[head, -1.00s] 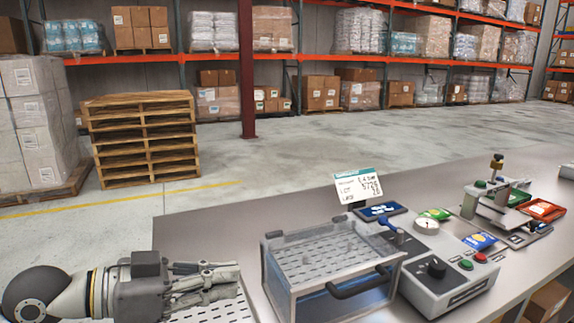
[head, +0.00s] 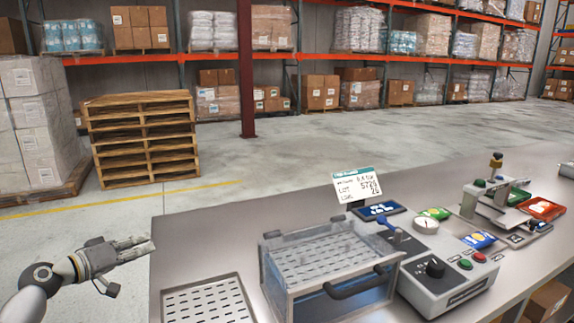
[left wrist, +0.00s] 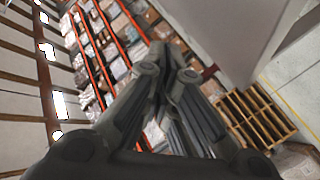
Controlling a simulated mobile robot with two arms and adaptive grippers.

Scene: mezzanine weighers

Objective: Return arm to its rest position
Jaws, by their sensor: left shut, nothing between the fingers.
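My left gripper (head: 142,247) is at the lower left of the head view, off the left edge of the metal table (head: 200,240). Its fingers are together and hold nothing. In the left wrist view the closed fingers (left wrist: 172,75) point toward the far shelves, with nothing between them. My right gripper is in neither view.
On the table are a perforated tray (head: 205,302), a clear-lidded chamber (head: 325,262), a control box (head: 445,285) with a gauge, a label card (head: 357,186), several coloured packets and a press (head: 490,200). Stacked pallets (head: 142,138) and wrapped cartons (head: 35,125) stand behind. The floor between is clear.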

